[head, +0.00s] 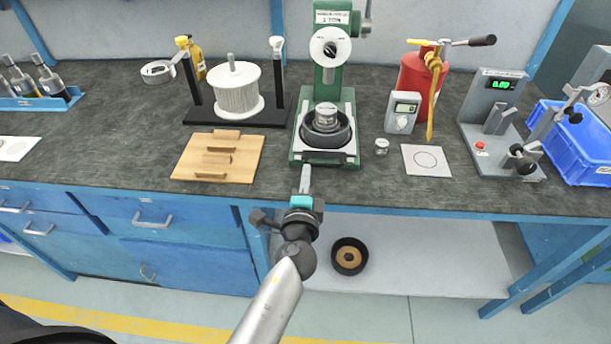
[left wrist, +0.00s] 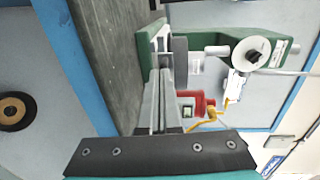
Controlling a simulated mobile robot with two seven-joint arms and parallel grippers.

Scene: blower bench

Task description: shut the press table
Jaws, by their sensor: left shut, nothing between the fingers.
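The green press (head: 332,75) stands at the back middle of the bench. Its press table (head: 325,158) is a light plate at the front of the green base, with a dark bar along its front edge. A black ring-shaped fixture with a metal piece (head: 326,118) sits on the plate. My left gripper (head: 306,172) is shut and empty, its fingertips at the front left of the press table. My right gripper is not in view.
A wooden board (head: 247,160) lies left of the press, and a white spool (head: 238,88) stands behind it. A small metal part (head: 381,146), a grey meter (head: 402,118) and a marked white plate (head: 427,160) are at right. A black ring (head: 350,256) lies on the lower shelf.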

